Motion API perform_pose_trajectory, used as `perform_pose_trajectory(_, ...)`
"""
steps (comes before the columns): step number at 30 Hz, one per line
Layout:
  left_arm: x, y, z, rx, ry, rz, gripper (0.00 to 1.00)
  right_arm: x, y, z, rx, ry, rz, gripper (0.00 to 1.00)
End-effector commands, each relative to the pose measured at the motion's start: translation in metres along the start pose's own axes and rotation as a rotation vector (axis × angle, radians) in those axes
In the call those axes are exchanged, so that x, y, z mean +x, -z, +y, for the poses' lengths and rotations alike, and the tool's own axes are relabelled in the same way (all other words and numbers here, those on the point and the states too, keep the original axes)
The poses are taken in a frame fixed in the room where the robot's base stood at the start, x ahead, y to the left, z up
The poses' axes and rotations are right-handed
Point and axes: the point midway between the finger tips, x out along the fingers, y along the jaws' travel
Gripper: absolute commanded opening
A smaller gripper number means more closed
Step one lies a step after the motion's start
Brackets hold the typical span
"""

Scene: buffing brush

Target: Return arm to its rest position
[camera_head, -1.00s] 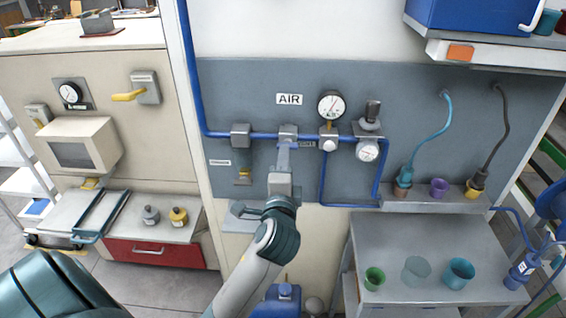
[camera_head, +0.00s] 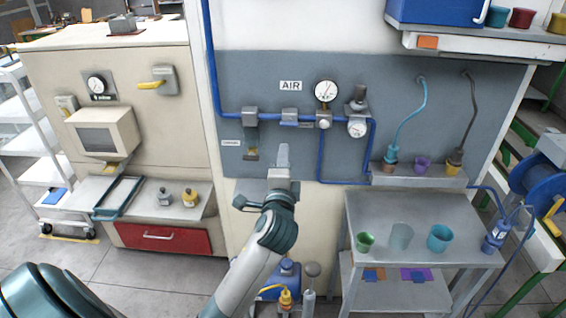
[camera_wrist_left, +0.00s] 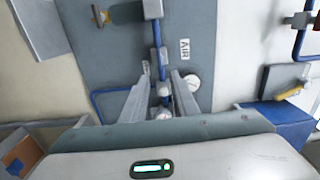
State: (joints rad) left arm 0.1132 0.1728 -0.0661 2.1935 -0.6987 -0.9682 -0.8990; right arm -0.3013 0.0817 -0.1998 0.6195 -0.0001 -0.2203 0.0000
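My left gripper (camera_head: 283,152) points up in front of the grey wall panel (camera_head: 400,100). In the head view its fingers are seen edge-on, just below the blue air pipe (camera_head: 262,117) and its grey middle fitting (camera_head: 289,116), with a visible gap in the picture. In the left wrist view the two fingers of my left gripper (camera_wrist_left: 160,92) stand apart with nothing held between them. The pipe and its fittings (camera_wrist_left: 155,55) show beyond and between the fingertips. My right gripper is not in view.
A pressure gauge (camera_head: 326,91) and regulator (camera_head: 357,128) sit right of the gripper. A grey cart (camera_head: 420,262) with several cups stands at the lower right. A cream cabinet (camera_head: 130,60) with a red drawer (camera_head: 160,238) is at the left. Floor shows between them.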

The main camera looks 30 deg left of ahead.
Motion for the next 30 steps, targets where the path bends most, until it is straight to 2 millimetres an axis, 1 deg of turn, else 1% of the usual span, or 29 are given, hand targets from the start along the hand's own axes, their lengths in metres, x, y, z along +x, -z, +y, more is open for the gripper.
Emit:
perform_pose_trajectory(10,0.003,0.0,0.0,0.0,0.0,0.001,0.27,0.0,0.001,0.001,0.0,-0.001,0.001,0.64)
perform_pose_trajectory(23,0.003,0.001,0.002,0.0,-0.003,0.002,0.27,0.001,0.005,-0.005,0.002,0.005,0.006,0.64)
perform_pose_trajectory(26,0.004,0.003,0.014,-0.001,-0.018,0.008,0.27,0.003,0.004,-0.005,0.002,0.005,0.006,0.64)
perform_pose_trajectory(29,0.008,0.008,0.039,-0.008,-0.051,0.023,0.27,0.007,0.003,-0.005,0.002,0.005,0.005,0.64)
perform_pose_trajectory(30,0.009,0.011,0.053,-0.012,-0.07,0.031,0.27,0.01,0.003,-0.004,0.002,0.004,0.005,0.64)
